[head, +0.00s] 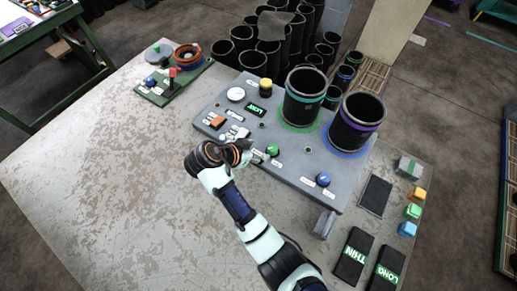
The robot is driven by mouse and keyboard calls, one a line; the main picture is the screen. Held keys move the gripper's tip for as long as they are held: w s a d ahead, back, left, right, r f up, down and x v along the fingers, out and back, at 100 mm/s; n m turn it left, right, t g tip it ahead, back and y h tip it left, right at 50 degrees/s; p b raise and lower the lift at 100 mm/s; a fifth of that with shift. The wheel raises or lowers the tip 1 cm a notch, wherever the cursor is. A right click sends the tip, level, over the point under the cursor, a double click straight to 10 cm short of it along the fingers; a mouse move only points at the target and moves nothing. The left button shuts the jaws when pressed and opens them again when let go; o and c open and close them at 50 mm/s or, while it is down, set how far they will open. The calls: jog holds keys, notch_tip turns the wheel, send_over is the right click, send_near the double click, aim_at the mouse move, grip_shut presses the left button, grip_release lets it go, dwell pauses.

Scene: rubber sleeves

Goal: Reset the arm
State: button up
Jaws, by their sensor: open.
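My arm reaches up from the bottom of the head view. My gripper (262,157) is open over the front left part of the grey control panel (292,172), close to a green button (273,150). No held thing shows in it, though the fingers are small and partly hidden by the wrist. Two black sleeves stand upright on the panel. One with a teal band (303,98) stands on a green ring, and one with a purple band (355,122) stands on a blue ring.
A blue button (323,179) is on the panel's front right. Black cards marked THIN (354,257) and LONG (385,270) lie at the lower right. Several black tubes (268,52) stand behind. The left table surface (90,170) is clear.

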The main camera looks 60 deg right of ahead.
dwell(0.4)
jog(key=w+a+r+n+t+y, duration=0.1)
jog(key=w+a+r+n+t, duration=0.1)
jog(key=w+a+n+t, duration=0.3)
jog(key=a+r+n+t+y, duration=0.1)
jog(key=a+r+n+t, duration=0.15)
jog(key=a, duration=0.55)
jog(key=w+a+r+n+t+y, duration=0.1)
jog(key=w+a+r+n+t, duration=0.15)
jog(key=a+n, duration=0.3)
jog(key=s+a+r+n+t+y, duration=0.1)
jog(key=a+r+n+t+y, duration=0.3)
jog(key=a, duration=0.3)
jog(key=s+a+r+n+t+y, duration=0.1)
jog(key=s+a+r+n, duration=0.1)
jog(key=a+r+n, duration=0.45)
notch_tip(320, 180, up, 28)
jog(key=a+m+p, duration=0.1)
jog(key=m+p, duration=0.1)
jog(key=p, duration=2.6)
jog(key=shift+w+t+y+p, duration=0.15)
jog(key=shift+t+y+p, duration=0.15)
jog(key=shift+p, duration=0.05)
